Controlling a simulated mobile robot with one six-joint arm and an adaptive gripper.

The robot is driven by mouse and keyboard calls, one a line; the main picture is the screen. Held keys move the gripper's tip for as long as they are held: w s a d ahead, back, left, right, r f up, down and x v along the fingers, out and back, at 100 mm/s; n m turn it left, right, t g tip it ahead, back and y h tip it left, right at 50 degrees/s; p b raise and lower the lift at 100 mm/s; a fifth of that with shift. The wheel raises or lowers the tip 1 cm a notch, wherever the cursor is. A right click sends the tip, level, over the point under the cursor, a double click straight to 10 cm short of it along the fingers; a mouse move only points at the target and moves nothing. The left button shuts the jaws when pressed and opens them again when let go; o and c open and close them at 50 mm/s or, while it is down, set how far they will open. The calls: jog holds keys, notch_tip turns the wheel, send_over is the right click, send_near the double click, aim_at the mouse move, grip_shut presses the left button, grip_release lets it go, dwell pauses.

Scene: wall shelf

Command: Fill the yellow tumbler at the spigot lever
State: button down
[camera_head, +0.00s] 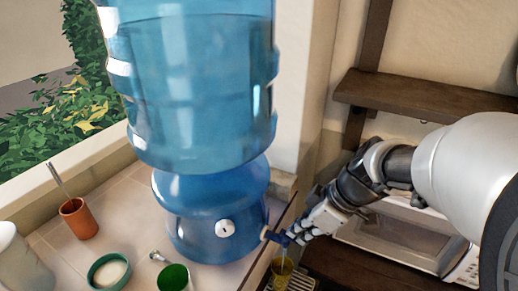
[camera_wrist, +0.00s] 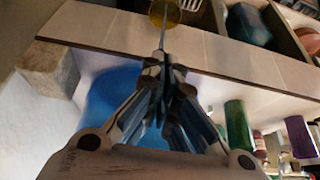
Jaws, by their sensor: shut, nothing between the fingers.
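The yellow tumbler (camera_head: 283,272) stands upright below the spigot (camera_head: 268,235) of the blue water dispenser. It also shows at the top of the wrist view (camera_wrist: 165,12). My gripper (camera_head: 288,239) is shut and empty, with its fingertips at the spigot and hiding the lever. In the wrist view my closed fingertips (camera_wrist: 163,62) point toward the tumbler. A thin pale stream (camera_wrist: 163,38) runs from the fingertip area to the tumbler. The water level inside the tumbler is too small to tell.
The dispenser base (camera_head: 205,215) carries a large blue bottle (camera_head: 195,90) on a tiled counter. A terracotta cup (camera_head: 79,219), a green-rimmed bowl (camera_head: 108,272) and a green cup (camera_head: 174,278) stand left. A wooden shelf (camera_head: 425,105) and a microwave (camera_head: 400,245) are to the right.

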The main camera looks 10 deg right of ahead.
dwell(0.4)
jog(key=shift+w+a+r, duration=0.35)
jog(key=shift+w+a, duration=0.1)
jog(key=shift+a, duration=0.15)
